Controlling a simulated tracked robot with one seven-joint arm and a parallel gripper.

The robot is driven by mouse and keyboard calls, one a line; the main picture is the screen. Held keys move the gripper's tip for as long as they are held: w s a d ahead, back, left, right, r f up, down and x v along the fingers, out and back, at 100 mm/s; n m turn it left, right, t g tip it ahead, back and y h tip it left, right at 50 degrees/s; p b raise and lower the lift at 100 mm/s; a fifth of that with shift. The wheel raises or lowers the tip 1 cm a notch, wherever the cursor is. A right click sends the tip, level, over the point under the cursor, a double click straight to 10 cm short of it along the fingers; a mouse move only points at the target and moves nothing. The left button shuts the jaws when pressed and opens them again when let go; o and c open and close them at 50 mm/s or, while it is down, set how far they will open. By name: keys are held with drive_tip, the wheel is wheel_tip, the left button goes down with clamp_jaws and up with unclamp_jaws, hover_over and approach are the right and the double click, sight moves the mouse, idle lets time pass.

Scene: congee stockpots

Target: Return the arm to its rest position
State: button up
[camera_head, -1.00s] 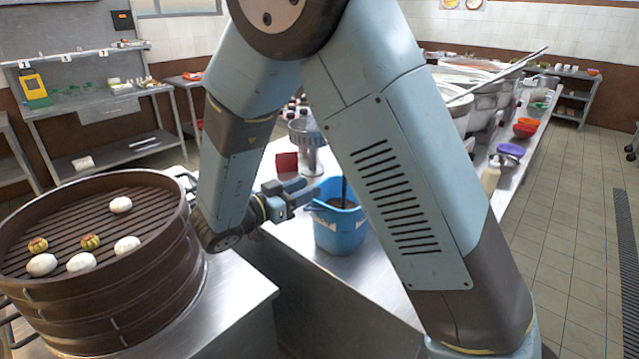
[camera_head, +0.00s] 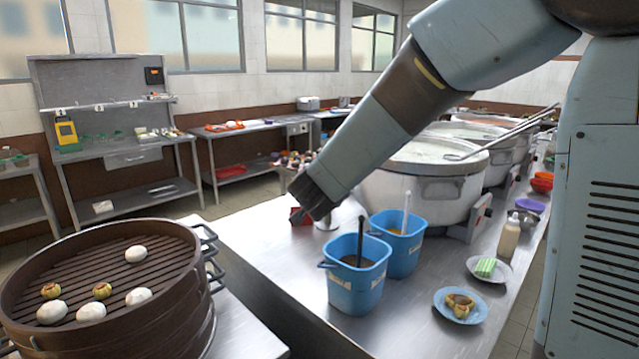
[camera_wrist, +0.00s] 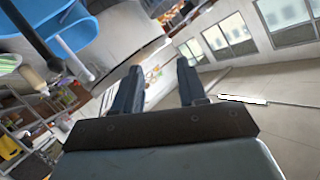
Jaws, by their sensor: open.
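My gripper (camera_wrist: 158,88) is open in the wrist view, with its two dark fingers apart and nothing between them. In the head view my gripper (camera_head: 303,207) is at the end of the arm, above the steel counter (camera_head: 270,240) and to the left of two blue buckets. The near blue bucket (camera_head: 355,288) holds brown contents and a dark handle. The far blue bucket (camera_head: 402,250) has a white handle standing in it. The arm reaches down from the upper right and hides part of the counter's back.
A bamboo steamer (camera_head: 180,290) with several buns stands at the lower left. Large stockpots (camera_head: 400,200) line the counter behind the buckets. A blue plate (camera_head: 440,310), a white plate (camera_head: 475,275) and a squeeze bottle (camera_head: 508,238) are at the right. The counter's front left is clear.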

drive_tip(key=s+d+r+n+g+y, duration=0.2)
drive_tip(key=s+d+r+n+y, duration=0.35)
drive_tip(key=s, duration=0.35)
drive_tip(key=s+d+f+n+g+h, duration=0.1)
drive_tip(key=s+d+g, duration=0.2)
drive_tip(key=s+d, duration=0.5)
drive_tip(key=s+d+f+g+h, duration=0.2)
drive_tip(key=s+d, duration=0.5)
drive_tip(key=s, duration=0.6)
drive_tip(key=shift+d+f+n+g, duration=0.25)
drive_tip(key=shift+d+n+g, duration=0.1)
drive_tip(key=shift+g, duration=0.45)
drive_tip(key=shift+h, duration=0.25)
